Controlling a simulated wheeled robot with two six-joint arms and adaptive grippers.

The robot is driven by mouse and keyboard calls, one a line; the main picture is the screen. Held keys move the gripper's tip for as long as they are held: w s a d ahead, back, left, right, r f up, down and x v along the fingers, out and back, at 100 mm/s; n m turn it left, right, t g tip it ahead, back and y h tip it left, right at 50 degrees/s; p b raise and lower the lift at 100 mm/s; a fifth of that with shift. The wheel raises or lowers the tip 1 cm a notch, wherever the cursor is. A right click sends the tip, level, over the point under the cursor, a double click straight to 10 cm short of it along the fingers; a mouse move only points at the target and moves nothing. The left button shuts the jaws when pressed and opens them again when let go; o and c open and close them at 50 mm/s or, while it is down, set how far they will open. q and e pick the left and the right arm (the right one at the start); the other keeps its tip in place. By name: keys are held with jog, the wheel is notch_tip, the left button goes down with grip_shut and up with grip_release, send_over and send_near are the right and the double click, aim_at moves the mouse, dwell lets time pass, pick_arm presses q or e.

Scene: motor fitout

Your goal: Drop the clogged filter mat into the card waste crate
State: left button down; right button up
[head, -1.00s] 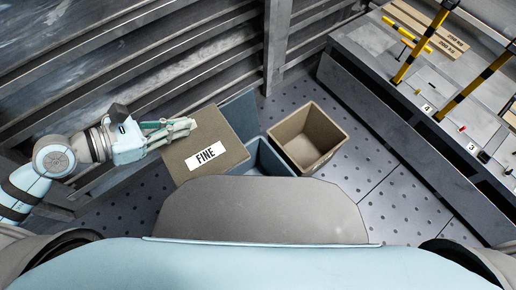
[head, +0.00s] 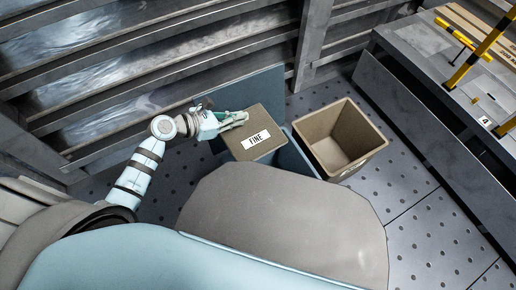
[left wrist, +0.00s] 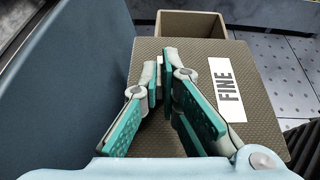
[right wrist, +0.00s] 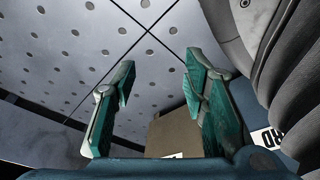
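The filter mat (head: 253,122) is a flat grey-brown square with a white label reading FINE. My left gripper (head: 238,120) is shut on its left part. In the left wrist view the fingers (left wrist: 160,62) come together over the mat (left wrist: 255,135). The mat hangs over and partly hides a blue crate (head: 290,158). The open brown card crate (head: 375,140) stands just right of the mat, apart from it; it also shows beyond the mat in the left wrist view (left wrist: 190,24). My right gripper (right wrist: 158,75) is open and empty.
A blue-grey panel (head: 262,88) stands behind the mat, near the slatted metal wall (head: 130,60). A grey bench (head: 430,110) with yellow-black posts runs along the right. The perforated floor (head: 410,200) is clear between crates and bench.

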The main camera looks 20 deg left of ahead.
aim_at(257, 135)
notch_tip(257, 135, down, 4)
jog(key=w+b, duration=0.2)
jog(key=b, duration=0.2)
pick_arm(q)
jog(key=d+f+b, duration=0.2)
jog(key=d+f, duration=0.1)
jog(key=f, duration=0.4)
jog(key=w+d+f+b, duration=0.1)
jog(key=d+f+b, duration=0.2)
jog(key=f, duration=0.5)
jog(key=shift+w+f+m+g+h+b, duration=0.15)
jog(key=shift+f+m+g+h+b, duration=0.15)
jog(key=shift+m, duration=0.1)
jog(key=c, duration=1.7)
grip_release()
jog(key=shift+d, duration=0.1)
pick_arm(e)
notch_tip(257, 135, up, 12)
jog(key=w+a+n, duration=0.1)
jog(key=w+a, duration=0.1)
jog(key=shift+w+f, duration=0.2)
jog(key=shift+w, duration=0.2)
pick_arm(q)
jog(key=v, duration=1.2)
